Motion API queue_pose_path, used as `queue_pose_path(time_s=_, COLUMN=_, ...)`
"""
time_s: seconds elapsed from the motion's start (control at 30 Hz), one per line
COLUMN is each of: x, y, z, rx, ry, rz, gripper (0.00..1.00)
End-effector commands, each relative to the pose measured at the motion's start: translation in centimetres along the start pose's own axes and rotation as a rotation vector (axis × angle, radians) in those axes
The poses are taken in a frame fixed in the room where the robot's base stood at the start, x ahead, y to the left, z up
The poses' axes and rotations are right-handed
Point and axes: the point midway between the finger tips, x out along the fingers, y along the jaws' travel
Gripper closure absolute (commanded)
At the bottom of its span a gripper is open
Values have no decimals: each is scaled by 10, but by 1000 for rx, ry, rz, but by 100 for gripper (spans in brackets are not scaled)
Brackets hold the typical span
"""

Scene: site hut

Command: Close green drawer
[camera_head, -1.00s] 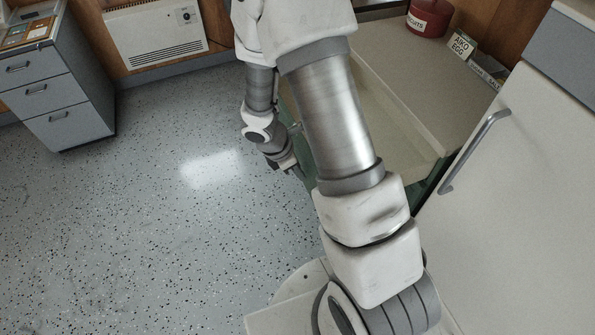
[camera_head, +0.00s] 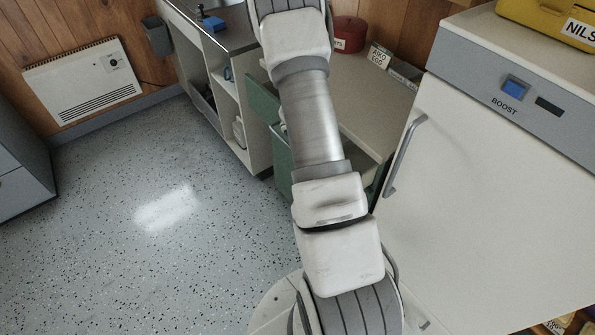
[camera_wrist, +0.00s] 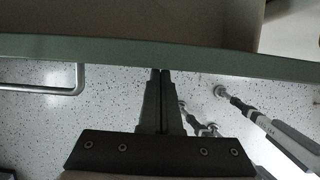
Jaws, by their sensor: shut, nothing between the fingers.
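The green drawer (camera_wrist: 230,60) crosses the top of the wrist view as a long green front edge, with its pale brown inside beyond it. A silver bar handle (camera_wrist: 45,90) shows at the left on the outer side of the front. My gripper (camera_wrist: 161,72) is shut and empty, its tips at the front's edge on the handle side; I cannot tell if they touch. In the head view, green fronts (camera_head: 282,158) stand out left of the counter, partly behind my arm. My gripper is hidden there.
A beige counter (camera_head: 365,115) holds a red tin (camera_head: 348,36) and a small sign (camera_head: 380,56). A white appliance with a bar handle (camera_head: 405,155) stands close on the right. An open-shelved unit (camera_head: 228,95) stands beyond the drawers. Speckled floor (camera_head: 130,240) is clear at left.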

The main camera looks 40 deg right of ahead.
Motion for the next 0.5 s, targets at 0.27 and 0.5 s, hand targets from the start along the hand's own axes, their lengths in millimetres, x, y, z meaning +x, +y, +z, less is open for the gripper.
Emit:
queue_pose_path(time_s=0.27, x=18, y=-1, z=56, rx=5, ry=0, rz=-1, gripper=100)
queue_pose_path(time_s=0.5, x=30, y=0, z=78, rx=3, ry=0, rz=0, gripper=100)
